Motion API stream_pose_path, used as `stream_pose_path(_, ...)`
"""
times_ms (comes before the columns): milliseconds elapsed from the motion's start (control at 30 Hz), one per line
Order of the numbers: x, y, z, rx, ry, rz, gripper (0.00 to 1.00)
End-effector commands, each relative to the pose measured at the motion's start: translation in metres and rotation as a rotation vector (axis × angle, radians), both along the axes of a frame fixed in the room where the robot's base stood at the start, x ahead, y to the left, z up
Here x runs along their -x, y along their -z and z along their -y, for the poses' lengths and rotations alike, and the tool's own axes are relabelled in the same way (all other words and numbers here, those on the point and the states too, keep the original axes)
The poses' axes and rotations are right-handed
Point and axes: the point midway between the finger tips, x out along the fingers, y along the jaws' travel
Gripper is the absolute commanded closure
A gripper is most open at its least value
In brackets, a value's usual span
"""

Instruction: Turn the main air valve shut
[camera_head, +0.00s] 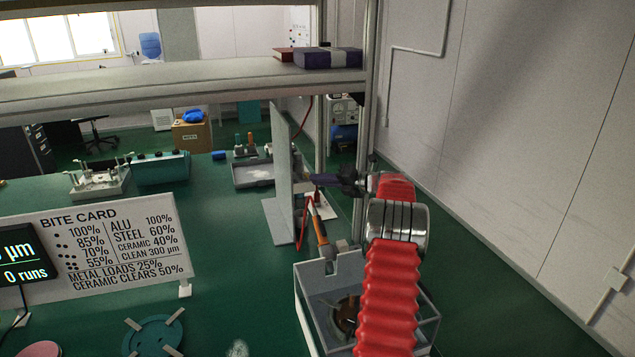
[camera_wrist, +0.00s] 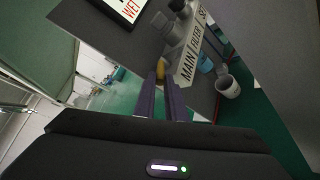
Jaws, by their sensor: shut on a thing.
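A grey upright panel stands on the bench, edge-on in the head view (camera_head: 283,165). Its face fills the upper middle of the wrist view (camera_wrist: 105,35). A label strip (camera_wrist: 190,62) on it reads "MAIN" and "FILTER", with the rest cut off. A small yellow handle (camera_wrist: 161,68) beside "MAIN" looks like the main air valve's. My gripper (camera_head: 312,180) reaches the panel from the right. Its purple fingers in the wrist view (camera_wrist: 163,88) are shut on the yellow handle, which they partly hide. The handle's exact angle is unclear.
Grey fittings (camera_wrist: 170,30) and a white cup-like part (camera_wrist: 228,86) sit on the panel near the label. A red hose (camera_head: 302,222) hangs beside it. A clear-walled box (camera_head: 318,295) stands below my arm. A shelf (camera_head: 180,82) crosses above, with an upright post (camera_head: 366,110) close by.

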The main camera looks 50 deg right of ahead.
Motion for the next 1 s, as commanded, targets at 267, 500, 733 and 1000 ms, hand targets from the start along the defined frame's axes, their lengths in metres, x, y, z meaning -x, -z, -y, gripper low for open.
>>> stream_pose_path(267, -0.0005, -0.0026, 0.0007, 0.003, -0.002, 0.002, 1.0)
stream_pose_path(500, -0.0002, -0.0014, 0.0003, 0.002, -0.003, 0.001, 0.77)
stream_pose_path(733, 0.0003, 0.0004, 0.0003, 0.001, -0.003, -0.001, 0.71)
stream_pose_path(1000, 0.0043, 0.0009, 0.0015, -0.001, -0.002, -0.004, 0.71)
